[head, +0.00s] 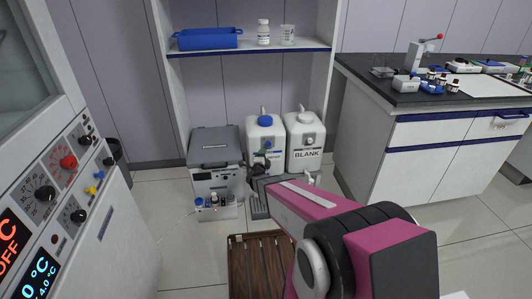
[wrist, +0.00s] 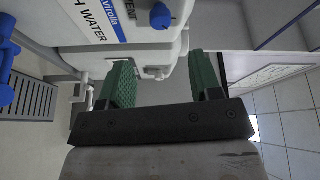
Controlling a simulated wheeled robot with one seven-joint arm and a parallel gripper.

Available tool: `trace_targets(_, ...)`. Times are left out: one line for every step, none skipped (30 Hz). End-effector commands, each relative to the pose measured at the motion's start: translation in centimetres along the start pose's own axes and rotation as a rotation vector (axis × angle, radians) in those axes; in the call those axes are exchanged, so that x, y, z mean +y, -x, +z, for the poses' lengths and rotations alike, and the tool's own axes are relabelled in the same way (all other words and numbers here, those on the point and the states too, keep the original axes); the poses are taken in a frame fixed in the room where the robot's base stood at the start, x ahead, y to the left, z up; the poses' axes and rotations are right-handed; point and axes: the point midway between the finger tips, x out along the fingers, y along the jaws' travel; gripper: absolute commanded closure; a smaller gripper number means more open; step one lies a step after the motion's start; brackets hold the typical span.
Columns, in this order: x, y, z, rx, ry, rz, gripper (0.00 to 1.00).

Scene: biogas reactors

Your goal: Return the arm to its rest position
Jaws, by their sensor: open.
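My pink and grey arm reaches forward from the lower right in the head view. Its end, my gripper (wrist: 162,76), is in front of two white carboys and is hard to make out in the head view. In the wrist view its two green fingers are apart with nothing held between them. A white carboy with a blue cap (head: 265,137) and one labelled BLANK (head: 305,140) stand just beyond. A white container with a blue label (wrist: 125,22) is close past the fingers in the wrist view; I cannot tell whether they touch it.
A grey-lidded box (head: 215,160) and a small rack of bottles (head: 215,208) stand left of my gripper. A shelf (head: 250,47) holds a blue tray (head: 208,38) above. A control panel (head: 75,175) is at left, a lab bench (head: 425,150) at right. Floor between is partly clear.

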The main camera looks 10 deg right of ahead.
Motion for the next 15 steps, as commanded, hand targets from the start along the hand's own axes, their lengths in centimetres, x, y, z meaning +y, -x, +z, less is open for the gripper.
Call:
trace_targets(-0.09, 0.72, -0.04, -0.001, 0.000, 0.000, 0.42)
trace_targets(-0.08, 0.94, -0.01, -0.001, 0.000, 0.000, 0.42)
trace_targets(-0.07, 1.13, 0.01, -0.001, 0.000, 0.000, 0.42)
trace_targets(-0.06, 1.22, 0.02, -0.001, 0.000, 0.000, 0.42)
trace_targets(-0.05, 1.27, 0.03, -0.001, 0.000, 0.000, 0.42)
trace_targets(-0.03, 1.28, 0.04, -0.001, 0.000, 0.000, 0.42)
trace_targets(-0.03, 1.27, 0.05, -0.001, 0.000, 0.000, 0.42)
trace_targets(-0.02, 1.25, 0.05, -0.001, 0.000, 0.000, 0.42)
trace_targets(-0.01, 1.23, 0.05, 0.000, 0.000, 0.000, 0.42)
trace_targets(-0.01, 1.22, 0.05, 0.000, 0.000, 0.000, 0.42)
trace_targets(-0.01, 1.22, 0.04, 0.000, 0.000, 0.000, 0.42)
trace_targets(-0.01, 1.22, 0.04, 0.000, 0.000, 0.000, 0.42)
trace_targets(-0.01, 1.22, 0.04, 0.000, 0.000, 0.000, 0.42)
trace_targets(-0.01, 1.21, 0.04, 0.000, 0.000, 0.000, 0.42)
trace_targets(-0.01, 1.21, 0.04, 0.000, 0.000, 0.000, 0.42)
